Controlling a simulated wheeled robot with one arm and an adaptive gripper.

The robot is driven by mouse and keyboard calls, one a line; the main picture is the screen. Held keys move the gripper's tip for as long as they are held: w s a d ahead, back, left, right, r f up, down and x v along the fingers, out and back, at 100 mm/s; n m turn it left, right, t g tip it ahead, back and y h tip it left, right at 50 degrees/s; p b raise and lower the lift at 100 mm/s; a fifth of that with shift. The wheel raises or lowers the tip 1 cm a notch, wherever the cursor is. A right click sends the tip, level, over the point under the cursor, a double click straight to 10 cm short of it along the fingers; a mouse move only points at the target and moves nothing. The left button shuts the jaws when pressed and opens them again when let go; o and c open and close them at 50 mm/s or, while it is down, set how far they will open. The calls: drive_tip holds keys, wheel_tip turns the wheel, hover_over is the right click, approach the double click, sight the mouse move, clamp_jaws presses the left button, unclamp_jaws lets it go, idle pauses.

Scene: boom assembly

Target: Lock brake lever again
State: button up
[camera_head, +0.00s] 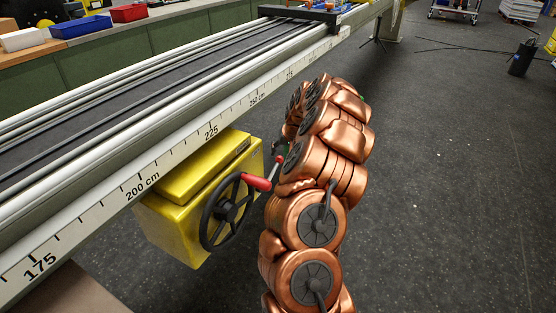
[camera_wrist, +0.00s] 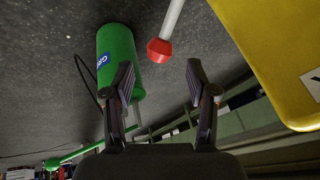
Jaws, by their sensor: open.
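The brake lever is a pale rod (camera_wrist: 173,17) with a red knob (camera_wrist: 159,50) at its end. In the wrist view the knob lies just beyond my open gripper (camera_wrist: 160,80), between the lines of its two fingertips, and the fingers do not touch it. In the head view the lever's small red end (camera_head: 280,158) shows right of the black handwheel (camera_head: 228,211), close to my gripper. My arm hides most of my gripper there. The yellow box (camera_head: 168,222) beside the lever also fills the upper right of the wrist view (camera_wrist: 280,50).
The handwheel has a red handle (camera_head: 257,182) near the lever. The long rail with a centimetre scale (camera_head: 140,188) runs above the yellow box. A green cylinder (camera_wrist: 116,55) shows behind my left finger. The dark floor (camera_head: 450,200) on the right is mostly clear.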

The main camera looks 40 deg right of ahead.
sight(280, 157)
drive_tip(key=shift+b+x, duration=0.3)
drive_tip(key=shift+x, duration=2.45)
clamp_jaws()
